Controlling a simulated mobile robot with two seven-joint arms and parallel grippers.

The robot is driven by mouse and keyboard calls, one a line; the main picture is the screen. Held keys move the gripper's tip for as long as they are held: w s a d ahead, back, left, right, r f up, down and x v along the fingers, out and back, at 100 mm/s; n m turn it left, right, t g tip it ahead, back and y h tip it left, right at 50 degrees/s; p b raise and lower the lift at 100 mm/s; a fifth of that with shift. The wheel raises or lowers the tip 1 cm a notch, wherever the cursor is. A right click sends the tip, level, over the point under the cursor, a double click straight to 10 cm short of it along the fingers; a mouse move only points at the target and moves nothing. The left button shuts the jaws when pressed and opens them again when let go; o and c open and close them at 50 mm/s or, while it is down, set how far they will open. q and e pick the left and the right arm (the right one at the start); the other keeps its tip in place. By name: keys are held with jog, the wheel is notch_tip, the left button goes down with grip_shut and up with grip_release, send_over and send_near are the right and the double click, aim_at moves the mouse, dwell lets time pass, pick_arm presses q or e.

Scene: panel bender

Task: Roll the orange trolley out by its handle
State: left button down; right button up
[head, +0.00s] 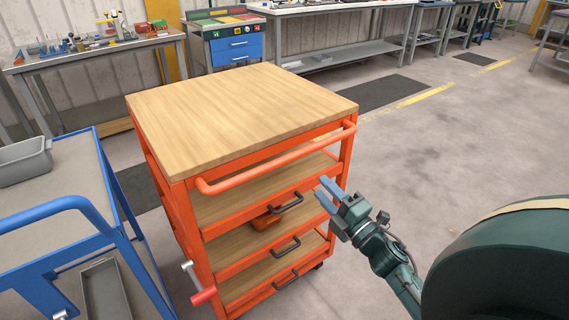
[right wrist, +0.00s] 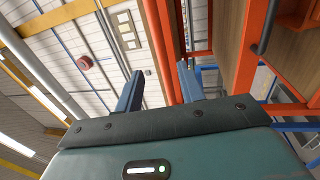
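The orange trolley (head: 189,225) stands in the middle of the head view, with a wooden top (head: 235,105) and several shelves. Its orange handle (head: 275,165) is a rounded bar along the near side, just below the top. My right gripper (head: 326,195) is at the trolley's right front corner, below the handle's right end. Its blue fingers are apart with nothing between them. In the right wrist view the fingers (right wrist: 158,85) point up, close to orange trolley bars (right wrist: 255,45); whether they touch cannot be told. My left gripper is not in view.
A blue cart (head: 110,190) stands close on the left, with a grey bin (head: 25,162) on it. Workbenches (head: 330,10) and a blue drawer cabinet (head: 235,48) line the back. The floor (head: 440,130) to the right is clear.

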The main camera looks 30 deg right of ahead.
aim_at(293, 157)
jog(key=x, duration=1.3)
jog(key=shift+a+p, duration=0.1)
jog(key=shift+p, duration=0.3)
grip_shut()
